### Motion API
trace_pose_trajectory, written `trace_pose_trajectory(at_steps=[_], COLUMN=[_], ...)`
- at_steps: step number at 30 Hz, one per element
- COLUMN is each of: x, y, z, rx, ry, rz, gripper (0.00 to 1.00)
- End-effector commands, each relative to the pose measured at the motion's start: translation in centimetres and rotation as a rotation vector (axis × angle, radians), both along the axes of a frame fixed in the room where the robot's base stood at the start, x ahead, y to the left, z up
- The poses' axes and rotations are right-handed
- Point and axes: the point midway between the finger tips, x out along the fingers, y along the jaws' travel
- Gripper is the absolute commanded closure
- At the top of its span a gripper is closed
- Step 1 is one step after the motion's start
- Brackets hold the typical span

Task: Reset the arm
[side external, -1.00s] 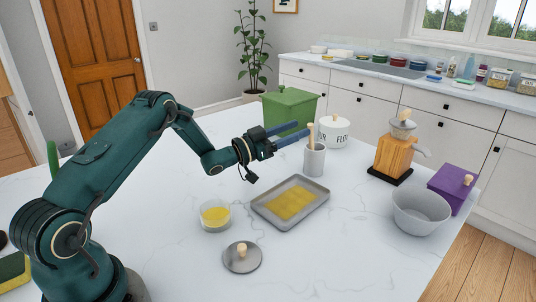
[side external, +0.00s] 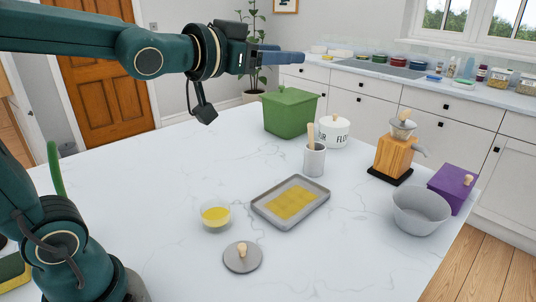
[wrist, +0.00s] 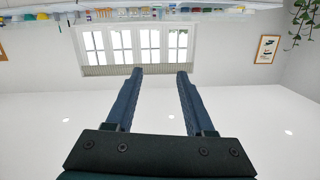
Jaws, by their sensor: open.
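My gripper (side external: 283,57) is raised high above the counter in the side view, level and pointing right, with nothing in it. In the wrist view its two blue fingers (wrist: 159,72) stand apart, with only the window and wall beyond them. That view looks upside down. No object on the counter is near the fingers.
The marble counter holds a tray (side external: 263,217) with a yellow layer, a glass bowl (side external: 216,216), a knobbed lid (side external: 242,259), a utensil crock (side external: 314,161), a green bin (side external: 290,114), a flour canister (side external: 335,133), a wooden grinder (side external: 392,157), a grey bowl (side external: 421,213) and a purple box (side external: 452,187).

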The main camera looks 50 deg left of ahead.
Motion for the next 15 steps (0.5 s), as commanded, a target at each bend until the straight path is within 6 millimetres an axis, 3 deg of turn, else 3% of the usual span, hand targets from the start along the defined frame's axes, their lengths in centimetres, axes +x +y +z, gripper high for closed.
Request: trace_pose_trajectory(at_steps=[5,9,12,15], x=[-7.4,-13.2,-16.6,-19.0], y=[-0.9,-1.7,-2.2,-2.6], z=[-5.5,-11.5,-15.1,-17.3], rx=[-0.059,-0.099,-0.117,-0.125], ry=[0.276,0.553,0.74,0.883], rz=[0.034,0.033,0.028,0.021], gripper=[0.46,0.46,0.46,0.46])
